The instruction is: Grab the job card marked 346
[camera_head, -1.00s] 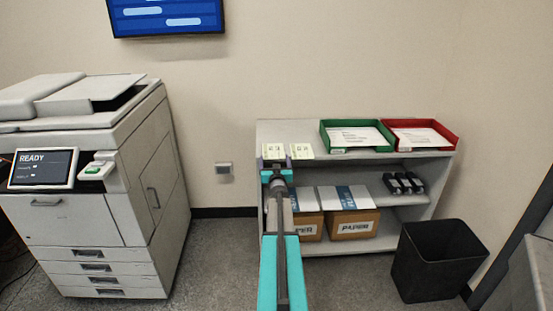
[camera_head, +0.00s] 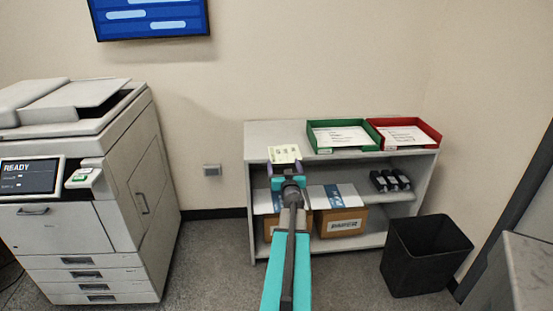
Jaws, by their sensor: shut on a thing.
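A pale yellow-green card (camera_head: 284,153) with dark marks shows in the head view, at the left part of the shelf top. It is slightly tilted, and its number is too small to read. My gripper (camera_head: 285,168) is shut on this card at its near edge. The card overlaps the shelf top in the picture, and I cannot tell how far it is above it. Only one card shows; a second card may be hidden behind the held one.
The grey shelf unit (camera_head: 260,137) bears a green tray (camera_head: 317,143) and a red tray (camera_head: 433,137) with papers. Paper boxes (camera_head: 342,224) stand below. A black bin (camera_head: 425,262) is right; a copier (camera_head: 75,225) is left. Bare shelf top lies left of the card.

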